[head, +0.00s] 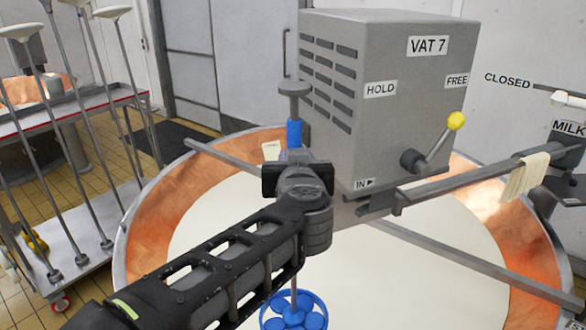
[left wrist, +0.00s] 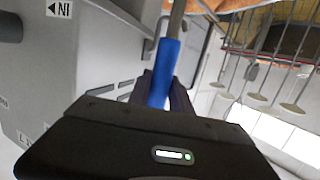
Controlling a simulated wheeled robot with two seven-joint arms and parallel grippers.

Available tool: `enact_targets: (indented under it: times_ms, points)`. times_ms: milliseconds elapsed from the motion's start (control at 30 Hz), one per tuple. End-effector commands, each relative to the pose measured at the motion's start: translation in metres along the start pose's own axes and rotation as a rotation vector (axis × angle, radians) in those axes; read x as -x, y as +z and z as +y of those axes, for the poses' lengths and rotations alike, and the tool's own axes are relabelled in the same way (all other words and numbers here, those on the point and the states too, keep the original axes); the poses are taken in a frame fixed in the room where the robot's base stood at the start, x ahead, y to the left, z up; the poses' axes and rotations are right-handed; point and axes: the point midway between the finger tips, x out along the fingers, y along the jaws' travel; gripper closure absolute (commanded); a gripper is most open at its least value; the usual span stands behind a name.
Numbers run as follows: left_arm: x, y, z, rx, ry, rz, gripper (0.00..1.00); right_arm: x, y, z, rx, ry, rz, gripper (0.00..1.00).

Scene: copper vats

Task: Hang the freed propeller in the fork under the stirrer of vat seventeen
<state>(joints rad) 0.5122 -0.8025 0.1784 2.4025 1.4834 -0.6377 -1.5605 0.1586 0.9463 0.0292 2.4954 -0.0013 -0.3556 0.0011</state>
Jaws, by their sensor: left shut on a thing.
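My left gripper (head: 293,157) is shut on the blue sleeve (head: 293,133) of the propeller's upright rod, left of the stirrer box. The sleeve also shows between the jaws in the left wrist view (left wrist: 165,70). A grey disc (head: 294,88) tops the rod. The blue ringed propeller (head: 293,312) hangs at its lower end, over the white milk. The grey stirrer box (head: 385,90) is marked VAT 7, not seventeen. Its yellow-knobbed lever (head: 440,138) points up towards FREE. A grey bracket (head: 377,206) sits under the box; I cannot make out the fork. My right gripper is out of view.
The copper vat (head: 150,235) holds white milk. A grey bar (head: 470,180) carrying a pale cloth (head: 525,175) crosses it, with a lower bar (head: 480,265) in front. A trolley (head: 80,270) with long-handled tools stands at left. A MILK valve marked CLOSED (head: 508,80) is at right.

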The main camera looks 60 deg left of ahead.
Motion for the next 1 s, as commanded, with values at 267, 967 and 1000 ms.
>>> enact_targets:
  times_ms: [267,967,1000]
  points:
    - [0.011,-0.026,0.003,0.002,0.002,0.007,1.0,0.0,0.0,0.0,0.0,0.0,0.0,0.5]
    - [0.036,-0.08,0.008,0.003,0.004,0.006,1.0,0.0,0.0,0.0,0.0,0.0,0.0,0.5]
    - [0.036,-0.082,0.008,0.002,0.004,0.006,1.0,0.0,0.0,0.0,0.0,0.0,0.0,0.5]
